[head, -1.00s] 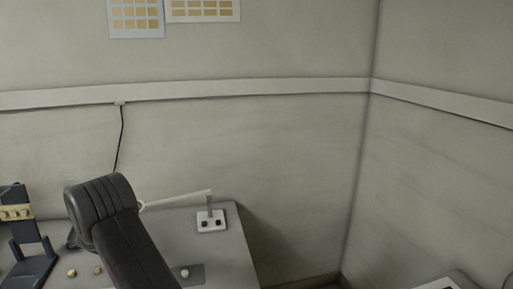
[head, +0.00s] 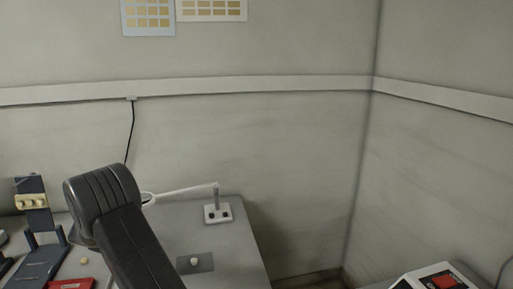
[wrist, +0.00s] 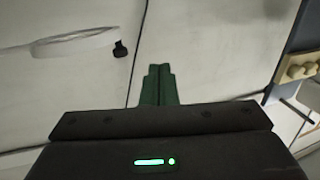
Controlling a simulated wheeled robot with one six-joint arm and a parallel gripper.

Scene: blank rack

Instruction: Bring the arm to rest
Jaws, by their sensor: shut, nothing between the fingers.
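My gripper (wrist: 158,70) shows in the wrist view, its two green fingers shut together with nothing between them. It points toward the pale wall and touches nothing that I can see. In the head view my dark arm (head: 130,235) rises in front of the table, bent at its upper end; the gripper itself is hidden there.
The grey table (head: 232,250) holds a dark rack (head: 38,215) with tan pieces at left, a red item (head: 72,284), a small pale knob (head: 194,261) and a white lamp (head: 217,213). A red-topped box (head: 437,280) is at lower right. The wall stands behind.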

